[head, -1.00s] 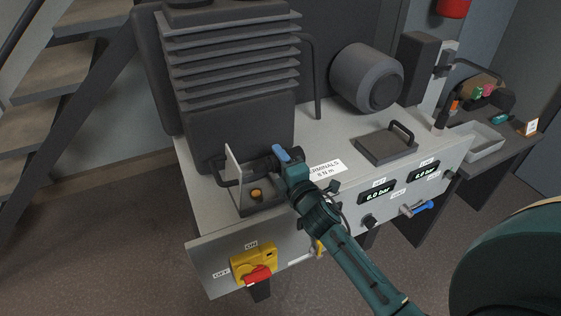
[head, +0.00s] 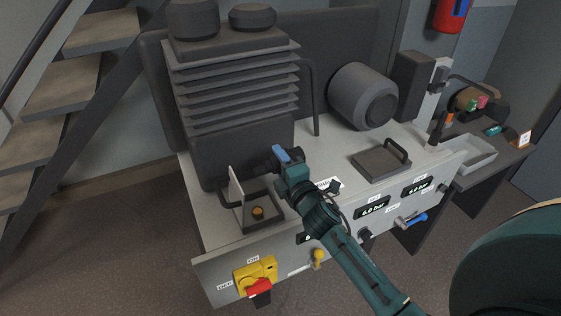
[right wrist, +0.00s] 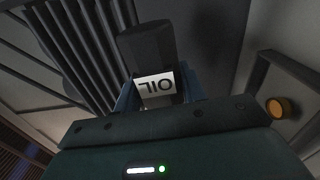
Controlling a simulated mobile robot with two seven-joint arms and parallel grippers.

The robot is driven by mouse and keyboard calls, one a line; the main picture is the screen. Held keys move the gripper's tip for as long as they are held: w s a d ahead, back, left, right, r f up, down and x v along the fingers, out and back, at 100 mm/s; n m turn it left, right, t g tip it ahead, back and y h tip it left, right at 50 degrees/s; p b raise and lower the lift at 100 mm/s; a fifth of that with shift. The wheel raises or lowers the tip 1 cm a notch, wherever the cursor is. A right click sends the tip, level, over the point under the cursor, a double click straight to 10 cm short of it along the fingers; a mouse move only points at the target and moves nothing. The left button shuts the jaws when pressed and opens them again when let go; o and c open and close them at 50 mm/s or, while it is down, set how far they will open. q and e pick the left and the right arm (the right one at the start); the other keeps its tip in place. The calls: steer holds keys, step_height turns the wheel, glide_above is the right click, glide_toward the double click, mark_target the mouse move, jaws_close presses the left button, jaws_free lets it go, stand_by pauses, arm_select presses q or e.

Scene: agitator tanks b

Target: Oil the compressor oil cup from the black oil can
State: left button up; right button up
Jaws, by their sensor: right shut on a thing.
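My right gripper (head: 284,157) is shut on the black oil can (right wrist: 148,45), whose white OIL label faces the right wrist camera. In the head view the gripper and dark can are in front of the compressor's finned block, above and to the right of the oil cup. The oil cup (head: 258,212) is a small brass-orange piece in a shallow recess with its pale lid standing up. It also shows at the right edge of the right wrist view (right wrist: 280,108). The can is apart from the cup. My left gripper is not in view.
The finned compressor block (head: 232,95) stands close behind the gripper. A yellow and red switch (head: 256,280) is on the front panel. A dark handled plate (head: 380,160) and the motor (head: 363,97) are to the right. A grey tray (head: 470,155) is farther right.

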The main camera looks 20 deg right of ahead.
steer(key=m+p, duration=0.1)
steer(key=m, duration=0.3)
steer(key=shift+r, duration=0.15)
steer(key=shift+m, duration=0.5)
steer(key=m+p, duration=0.1)
steer(key=m, duration=0.2)
steer(key=shift+m, duration=1)
steer(key=shift+m+p, duration=0.5)
steer(key=m, duration=0.4)
